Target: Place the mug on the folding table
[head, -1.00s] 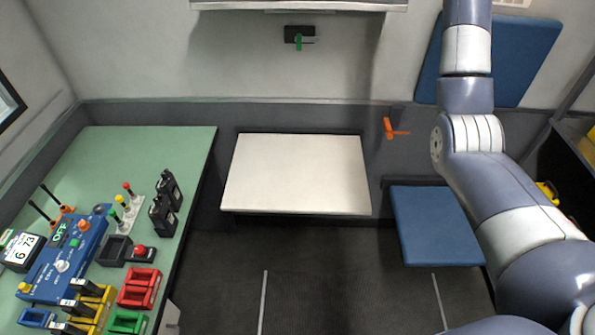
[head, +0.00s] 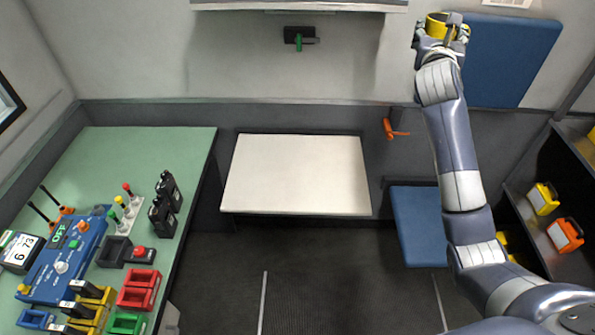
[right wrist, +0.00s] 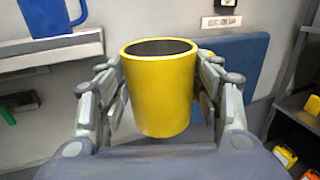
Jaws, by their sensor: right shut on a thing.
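The yellow mug (head: 436,25) is held high in front of the back wall at the upper right of the head view. My right gripper (head: 442,35) is shut on it. In the right wrist view the yellow mug (right wrist: 160,90) stands upright between the two fingers of the right gripper (right wrist: 160,100). The white folding table (head: 297,173) is open and flat in the middle of the head view, with nothing on it. The mug is to the right of the table and well above it. My left gripper is not in view.
A green desk (head: 150,150) with a blue control box (head: 65,262), radios and coloured holders stands at left. A dark shelf (head: 540,200) stands at far right. A blue mug (right wrist: 50,15) sits on a wall shelf.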

